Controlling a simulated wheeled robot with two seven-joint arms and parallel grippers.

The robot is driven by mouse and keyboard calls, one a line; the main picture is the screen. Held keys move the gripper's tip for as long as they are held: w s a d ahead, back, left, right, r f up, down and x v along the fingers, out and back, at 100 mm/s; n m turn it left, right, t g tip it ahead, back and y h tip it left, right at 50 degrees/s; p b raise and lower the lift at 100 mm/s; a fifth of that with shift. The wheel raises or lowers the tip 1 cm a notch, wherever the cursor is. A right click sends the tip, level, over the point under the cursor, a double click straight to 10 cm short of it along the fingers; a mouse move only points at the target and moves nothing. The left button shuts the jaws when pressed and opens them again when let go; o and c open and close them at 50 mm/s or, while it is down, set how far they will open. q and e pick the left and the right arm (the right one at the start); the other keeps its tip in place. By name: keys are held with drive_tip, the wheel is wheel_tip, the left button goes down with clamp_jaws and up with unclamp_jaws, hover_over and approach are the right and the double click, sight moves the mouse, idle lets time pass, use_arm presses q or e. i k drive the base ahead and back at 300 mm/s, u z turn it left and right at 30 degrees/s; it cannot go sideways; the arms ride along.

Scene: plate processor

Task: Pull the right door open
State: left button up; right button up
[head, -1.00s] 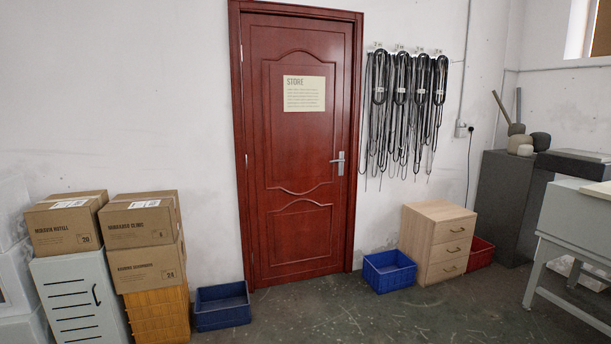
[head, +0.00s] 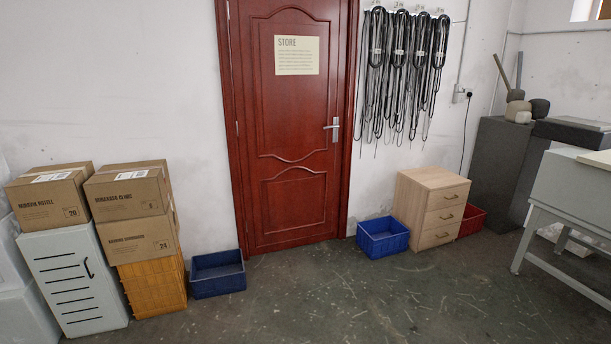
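A dark red wooden door (head: 293,135) stands shut in its red frame in the far wall. A paper sign (head: 297,55) reading STORE is fixed on its upper part. A silver lever handle (head: 334,128) sits on the right side of the door, and hinges show along its left edge. It is the only door in view. Neither of my grippers shows in the head view.
Left of the door stand a dark blue crate (head: 218,273), cartons (head: 126,190) on an orange cabinet, and a grey cabinet (head: 72,280). On the right are a blue crate (head: 382,237), a wooden drawer unit (head: 432,207) and a grey table (head: 575,190). The floor before the door is clear.

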sight(288, 57)
drive_tip(key=z, duration=0.55)
drive_tip(key=i, duration=2.4)
drive_tip(key=z, duration=0.25)
drive_tip(key=i, duration=1.8)
drive_tip(key=u, duration=0.15)
